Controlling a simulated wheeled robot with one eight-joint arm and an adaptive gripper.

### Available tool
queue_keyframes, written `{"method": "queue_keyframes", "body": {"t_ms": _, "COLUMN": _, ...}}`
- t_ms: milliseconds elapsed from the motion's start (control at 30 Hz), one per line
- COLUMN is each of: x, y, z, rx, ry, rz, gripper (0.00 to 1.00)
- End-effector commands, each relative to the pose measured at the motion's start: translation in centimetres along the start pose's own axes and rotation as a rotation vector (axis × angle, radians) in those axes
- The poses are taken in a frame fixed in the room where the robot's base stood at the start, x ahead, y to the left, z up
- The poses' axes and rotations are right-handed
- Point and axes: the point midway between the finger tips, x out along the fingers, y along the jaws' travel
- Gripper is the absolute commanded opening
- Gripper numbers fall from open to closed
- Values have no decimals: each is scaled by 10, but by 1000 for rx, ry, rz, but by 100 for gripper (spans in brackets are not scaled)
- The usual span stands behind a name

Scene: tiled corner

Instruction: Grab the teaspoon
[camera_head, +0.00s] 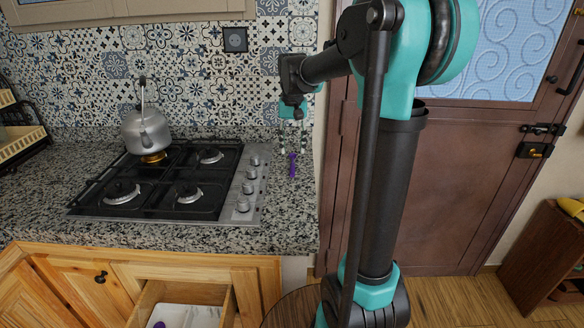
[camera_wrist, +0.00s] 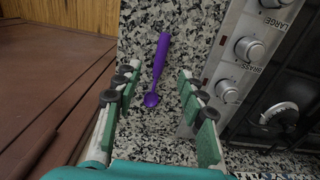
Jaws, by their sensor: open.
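A purple teaspoon (camera_head: 292,165) lies on the speckled granite counter, to the right of the gas stove. In the wrist view the teaspoon (camera_wrist: 158,68) lies lengthwise, its small bowl toward my gripper and its handle pointing away. My gripper (camera_wrist: 165,88) is open and empty, with one finger on each side of the spoon's line. In the head view my gripper (camera_head: 293,137) is above the counter, over the spoon, and its fingers are small and hard to make out.
The gas stove (camera_head: 240,205) with its knobs stands just left of the spoon. A metal kettle (camera_head: 146,130) sits on a back burner. A tiled wall is behind, a brown door (camera_head: 440,190) is at right, and an open drawer (camera_head: 185,292) is below the counter.

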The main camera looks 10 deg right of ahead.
Motion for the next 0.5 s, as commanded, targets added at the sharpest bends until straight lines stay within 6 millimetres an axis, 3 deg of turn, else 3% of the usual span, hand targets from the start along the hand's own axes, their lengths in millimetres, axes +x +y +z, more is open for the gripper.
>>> {"method": "queue_keyframes", "body": {"t_ms": 333, "x": 28, "y": -1, "z": 1, "rx": 0, "ry": 0, "rz": 0, "gripper": 41}}
{"method": "queue_keyframes", "body": {"t_ms": 500, "x": 53, "y": -2, "z": 4, "rx": 0, "ry": 0, "rz": 0, "gripper": 41}}
